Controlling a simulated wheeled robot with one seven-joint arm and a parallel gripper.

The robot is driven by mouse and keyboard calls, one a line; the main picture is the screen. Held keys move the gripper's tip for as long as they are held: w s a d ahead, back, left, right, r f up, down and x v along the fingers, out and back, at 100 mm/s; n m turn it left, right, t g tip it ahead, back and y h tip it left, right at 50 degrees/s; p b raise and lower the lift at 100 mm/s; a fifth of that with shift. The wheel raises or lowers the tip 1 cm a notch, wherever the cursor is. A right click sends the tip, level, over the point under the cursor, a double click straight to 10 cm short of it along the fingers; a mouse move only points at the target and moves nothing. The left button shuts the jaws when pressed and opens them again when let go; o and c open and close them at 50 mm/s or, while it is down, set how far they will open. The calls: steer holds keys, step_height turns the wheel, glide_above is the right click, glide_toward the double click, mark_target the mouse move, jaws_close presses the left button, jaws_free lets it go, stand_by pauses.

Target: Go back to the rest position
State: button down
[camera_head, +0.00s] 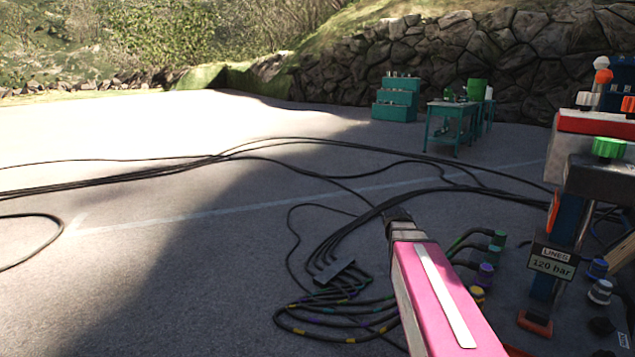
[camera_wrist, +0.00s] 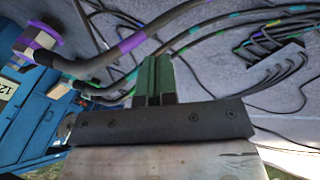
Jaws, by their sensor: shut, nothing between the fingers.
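My gripper (camera_head: 398,214) shows in the head view at the far end of my pink arm link, right of the middle. It hangs above the paved ground, in front of the black cables. In the wrist view its fingers (camera_wrist: 154,78) are together, with nothing between them. Cables with purple and green bands pass behind the fingers in that view. Whether any cable touches the fingers is hard to tell, but none is held.
A stand with a "LINES 120 bar" sign (camera_head: 553,262) is close on the right. Capped hose ends (camera_head: 486,274) and a cable bundle (camera_head: 335,272) lie near my arm. Green steps (camera_head: 396,100) and a green table (camera_head: 450,118) stand farther back. Pavement at left is mostly free.

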steer(key=s+a+f+n+y, duration=0.3)
steer(key=s+a+f+y, duration=0.1)
steer(key=s+a+f, duration=0.7)
steer(key=shift+s+a+f+n+g+y, duration=0.3)
steer(key=shift+s+a+f+g+y, duration=0.1)
steer(key=shift+a+f, duration=0.45)
